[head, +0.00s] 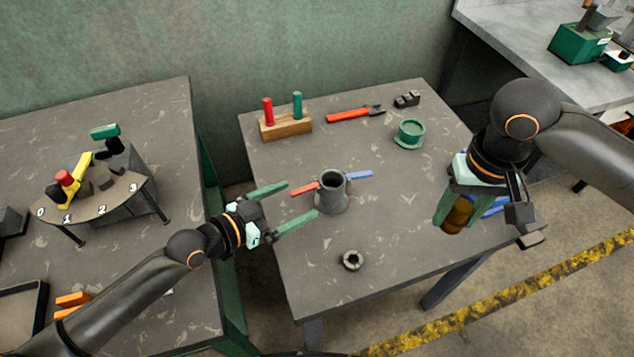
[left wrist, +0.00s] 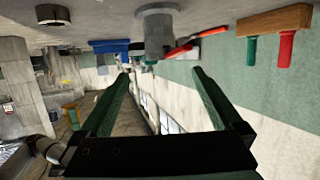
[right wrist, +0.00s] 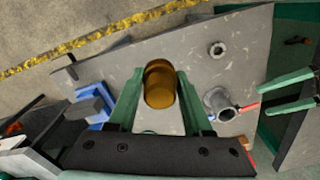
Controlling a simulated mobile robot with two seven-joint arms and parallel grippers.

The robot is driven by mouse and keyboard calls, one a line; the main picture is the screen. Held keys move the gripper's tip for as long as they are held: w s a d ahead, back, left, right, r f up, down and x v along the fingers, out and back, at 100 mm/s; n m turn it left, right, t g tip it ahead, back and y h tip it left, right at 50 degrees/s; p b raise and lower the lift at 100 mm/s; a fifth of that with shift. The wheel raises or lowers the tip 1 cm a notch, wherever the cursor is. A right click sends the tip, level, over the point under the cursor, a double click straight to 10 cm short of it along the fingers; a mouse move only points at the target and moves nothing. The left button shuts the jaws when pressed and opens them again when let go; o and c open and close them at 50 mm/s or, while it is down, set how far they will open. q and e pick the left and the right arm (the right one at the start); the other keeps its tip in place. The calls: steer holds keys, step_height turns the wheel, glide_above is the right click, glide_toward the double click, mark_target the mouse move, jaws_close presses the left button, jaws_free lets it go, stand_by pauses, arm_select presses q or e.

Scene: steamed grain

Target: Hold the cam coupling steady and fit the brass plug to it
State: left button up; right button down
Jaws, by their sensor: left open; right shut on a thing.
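The cam coupling (head: 331,197) is a grey upright cup with an open top, a red lever on its left and a blue lever on its right. It stands on the middle table and also shows in the left wrist view (left wrist: 158,36) and the right wrist view (right wrist: 220,102). My left gripper (head: 302,199) is open and empty just left of the coupling, its fingers pointing towards it. My right gripper (right wrist: 160,92) is shut on the brass plug (right wrist: 160,80), holding it right of the coupling. In the head view, the brass plug (head: 457,216) is partly hidden by a finger.
A grey ring (head: 352,260) lies in front of the coupling. A blue object (head: 494,206) is partly hidden behind my right gripper.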

mark_target(323, 186)
arm_select(q)
steer(key=shift+w, duration=0.15)
arm_select(e)
steer(key=shift+w+a+r, duration=0.15)
steer(key=shift+w+a, duration=0.05)
steer(key=shift+w, duration=0.05)
arm_select(q)
steer(key=x, duration=1.2)
arm_select(e)
steer(key=w+a+r+n, duration=0.2)
steer(key=w+a+n, duration=0.4)
steer(key=a, duration=0.3)
steer(key=w+a+r+n, duration=0.2)
steer(key=w+a+n, duration=0.5)
steer(key=a, duration=0.3)
steer(key=shift+w+a+r+n, duration=0.15)
steer(key=shift+w+r+n, duration=0.15)
steer(key=shift+w, duration=0.5)
arm_select(q)
steer(key=shift+c, duration=0.4)
jaws_close()
